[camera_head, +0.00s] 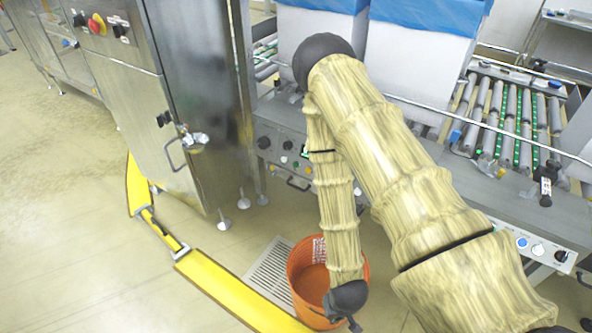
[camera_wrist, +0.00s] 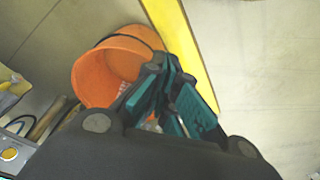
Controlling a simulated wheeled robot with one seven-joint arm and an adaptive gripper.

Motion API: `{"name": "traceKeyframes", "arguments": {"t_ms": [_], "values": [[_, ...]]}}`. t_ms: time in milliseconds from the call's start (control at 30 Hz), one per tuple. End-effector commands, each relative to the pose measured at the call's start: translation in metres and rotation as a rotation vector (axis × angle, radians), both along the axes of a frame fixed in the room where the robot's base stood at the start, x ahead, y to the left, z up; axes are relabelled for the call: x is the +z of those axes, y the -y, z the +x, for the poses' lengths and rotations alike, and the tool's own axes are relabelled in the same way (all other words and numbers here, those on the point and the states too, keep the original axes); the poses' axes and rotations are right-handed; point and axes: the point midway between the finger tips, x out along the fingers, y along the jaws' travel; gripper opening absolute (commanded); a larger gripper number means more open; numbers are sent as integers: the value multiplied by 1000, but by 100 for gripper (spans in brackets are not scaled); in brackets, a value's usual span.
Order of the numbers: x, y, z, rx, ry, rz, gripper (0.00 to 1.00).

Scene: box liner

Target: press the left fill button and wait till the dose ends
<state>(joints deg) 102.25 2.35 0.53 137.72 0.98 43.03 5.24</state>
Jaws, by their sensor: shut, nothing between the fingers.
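The front panel of the conveyor machine (camera_head: 275,130) carries black knobs (camera_head: 264,142) and small pale and green buttons (camera_head: 284,159), partly hidden by my arm. Farther right on the same machine are a blue button (camera_head: 522,242) and a white button (camera_head: 538,250). I cannot tell which one is the left fill button. In the wrist view a yellow round button (camera_wrist: 9,154) shows at the lower left. In the head view my gripper (camera_head: 353,323) hangs low, well below the panel.
The orange bucket (camera_head: 304,272) stands on the floor beside a drain grate (camera_head: 270,270). A yellow floor barrier (camera_head: 225,290) curves past it. A steel cabinet (camera_head: 190,80) with a handle stands left. Blue-lined white boxes (camera_head: 405,60) stand behind my arm. The left floor is clear.

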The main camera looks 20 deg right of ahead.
Motion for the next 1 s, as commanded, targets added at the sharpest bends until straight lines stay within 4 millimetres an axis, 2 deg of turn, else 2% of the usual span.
{"name": "traceKeyframes", "arguments": {"t_ms": [33,100,300,433,700,1000], "values": [[-23,-1,25,-33,52,4,0],[-37,-2,56,-85,119,12,0],[-63,-5,145,-234,316,53,0],[-73,-6,201,-328,440,93,0],[-75,-8,312,-513,696,213,0],[-52,-8,419,-699,970,400,0]]}}
